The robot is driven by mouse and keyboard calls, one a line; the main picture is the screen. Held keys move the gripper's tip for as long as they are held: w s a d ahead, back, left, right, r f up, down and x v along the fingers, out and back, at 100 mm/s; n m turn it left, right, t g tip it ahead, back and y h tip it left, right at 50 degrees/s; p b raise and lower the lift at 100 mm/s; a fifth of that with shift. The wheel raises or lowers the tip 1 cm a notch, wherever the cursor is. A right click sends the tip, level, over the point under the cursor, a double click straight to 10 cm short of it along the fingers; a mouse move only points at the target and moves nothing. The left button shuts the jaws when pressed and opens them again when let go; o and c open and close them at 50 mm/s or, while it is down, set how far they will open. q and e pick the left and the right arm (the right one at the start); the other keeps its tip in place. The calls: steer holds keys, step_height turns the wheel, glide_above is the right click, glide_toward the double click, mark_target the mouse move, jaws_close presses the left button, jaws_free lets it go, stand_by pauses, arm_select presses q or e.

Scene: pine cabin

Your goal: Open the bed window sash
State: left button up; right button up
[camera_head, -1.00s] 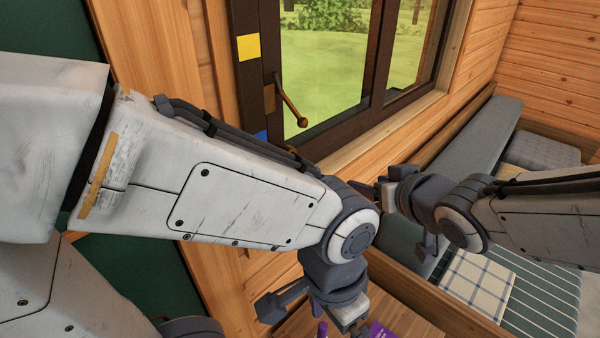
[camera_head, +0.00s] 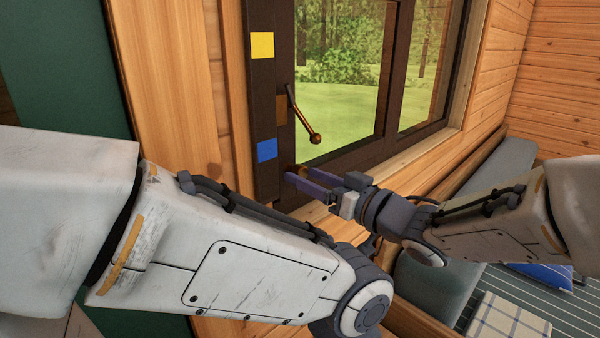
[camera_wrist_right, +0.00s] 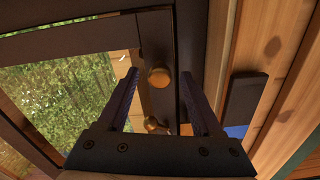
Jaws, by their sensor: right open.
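The bed window sash (camera_head: 386,85) has a dark brown frame around glass and appears to sit in its window frame. A bronze lever handle (camera_head: 302,115) with a ball end slants down to the right on its left side. My right gripper (camera_head: 298,176) is open near the sash's lower left corner, below the handle. A small bronze knob shows partly behind its fingertips. In the right wrist view, a round bronze knob (camera_wrist_right: 159,77) lies between the open fingers; contact cannot be told. A second bronze knob (camera_wrist_right: 152,124) is lower. My left gripper is out of view.
Yellow (camera_head: 262,45) and blue (camera_head: 267,150) squares mark the dark post left of the sash. A light wooden sill (camera_head: 425,160) runs below the window. A grey bench cushion (camera_head: 490,180) and a checked pillow (camera_head: 508,325) are at the right. My left arm crosses the lower left.

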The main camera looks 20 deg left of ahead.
steer(key=shift+x, duration=1.4)
jaws_close()
stand_by(0.4)
